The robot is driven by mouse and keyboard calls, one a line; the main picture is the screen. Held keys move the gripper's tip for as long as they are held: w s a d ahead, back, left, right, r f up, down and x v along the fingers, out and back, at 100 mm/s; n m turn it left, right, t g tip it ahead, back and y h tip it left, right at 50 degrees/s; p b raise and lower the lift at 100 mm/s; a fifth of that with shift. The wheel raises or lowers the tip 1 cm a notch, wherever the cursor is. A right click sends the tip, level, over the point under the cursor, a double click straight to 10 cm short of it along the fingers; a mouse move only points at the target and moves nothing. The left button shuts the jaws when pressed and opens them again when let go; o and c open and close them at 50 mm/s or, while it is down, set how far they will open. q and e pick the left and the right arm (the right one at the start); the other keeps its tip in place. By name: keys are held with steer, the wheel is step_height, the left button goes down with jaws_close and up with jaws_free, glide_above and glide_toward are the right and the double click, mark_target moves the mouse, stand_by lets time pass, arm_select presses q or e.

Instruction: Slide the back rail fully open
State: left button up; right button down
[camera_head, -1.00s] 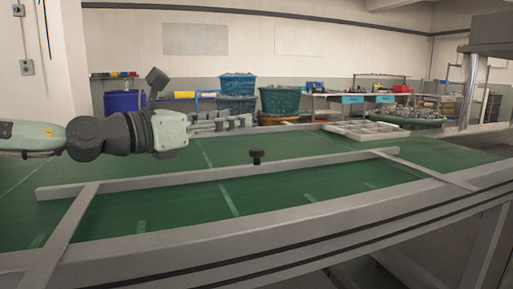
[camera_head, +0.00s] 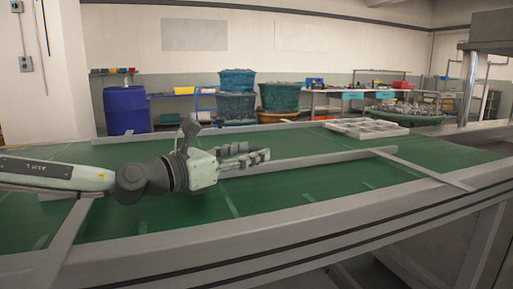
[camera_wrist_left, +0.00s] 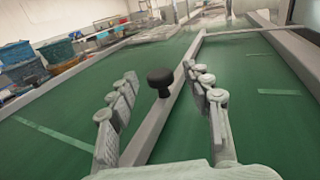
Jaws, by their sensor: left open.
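The back rail (camera_head: 310,161) is a long grey bar lying across the green belt, with crossbars near its ends. A black round knob (camera_wrist_left: 160,80) stands on the rail in the left wrist view, where the rail (camera_wrist_left: 150,128) also shows. My left gripper (camera_head: 258,156) is low over the rail and hides the knob in the head view. In the wrist view its two fingers are apart and empty, with the knob between them near the fingertips; no contact shows. My right gripper is not in view.
The grey front frame edge (camera_head: 330,214) runs along the near side of the belt. A pale compartment tray (camera_head: 366,129) lies at the back right. Blue barrel (camera_head: 125,112) and baskets (camera_head: 237,95) stand beyond the belt. The belt around the rail is clear.

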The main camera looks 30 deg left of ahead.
arm_select(q)
steer(key=shift+x, duration=0.85)
steer(key=shift+w+d+p, duration=0.15)
steer(key=shift+w+p, duration=0.25)
steer(key=c, duration=1)
jaws_close()
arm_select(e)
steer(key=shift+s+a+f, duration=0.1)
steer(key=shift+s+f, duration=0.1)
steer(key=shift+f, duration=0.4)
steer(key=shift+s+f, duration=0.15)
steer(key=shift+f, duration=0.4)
